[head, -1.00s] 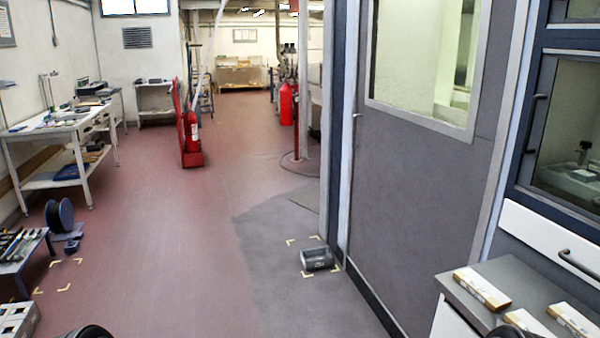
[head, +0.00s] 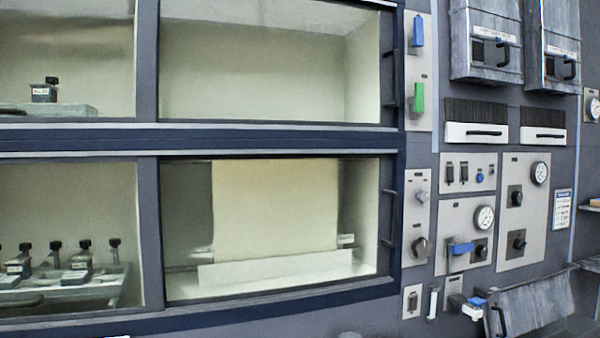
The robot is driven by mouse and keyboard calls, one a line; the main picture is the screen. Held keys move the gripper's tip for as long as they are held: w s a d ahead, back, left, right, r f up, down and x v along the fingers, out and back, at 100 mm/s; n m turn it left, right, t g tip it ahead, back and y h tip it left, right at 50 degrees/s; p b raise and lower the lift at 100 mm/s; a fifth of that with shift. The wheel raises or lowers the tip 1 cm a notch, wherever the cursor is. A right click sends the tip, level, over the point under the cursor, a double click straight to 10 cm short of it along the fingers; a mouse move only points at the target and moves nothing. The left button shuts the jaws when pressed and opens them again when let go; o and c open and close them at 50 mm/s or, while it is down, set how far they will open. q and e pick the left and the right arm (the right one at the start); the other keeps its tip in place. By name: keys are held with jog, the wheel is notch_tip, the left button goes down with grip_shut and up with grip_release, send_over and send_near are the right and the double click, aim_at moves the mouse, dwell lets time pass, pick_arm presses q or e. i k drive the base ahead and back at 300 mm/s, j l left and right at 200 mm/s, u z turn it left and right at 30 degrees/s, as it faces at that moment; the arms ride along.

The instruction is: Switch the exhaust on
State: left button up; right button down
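No control in the head view carries a label I can read as exhaust. Right of the glazed cabinet is a wall of controls. A small panel has two dark rocker switches (head: 456,173) and a blue knob (head: 480,175). Below it, a panel holds a round gauge (head: 484,218) and a blue lever handle (head: 461,248). A plate by the cabinet's upper door holds a blue lever (head: 417,32) above a green lever (head: 417,97). A lower plate has a dark knob (head: 420,248), with a small switch plate (head: 411,302) under it. Neither gripper is identifiable.
The glazed cabinet (head: 270,140) fills the left, its doors shut, with dark-capped bottles (head: 84,255) inside. A taller panel (head: 520,210) has a gauge and two dark knobs. Grey boxes with handles (head: 487,40) hang upper right. A tilted grey flap (head: 530,305) juts out lower right.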

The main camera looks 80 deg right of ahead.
aim_at(464, 175)
jog(key=z, duration=3.75)
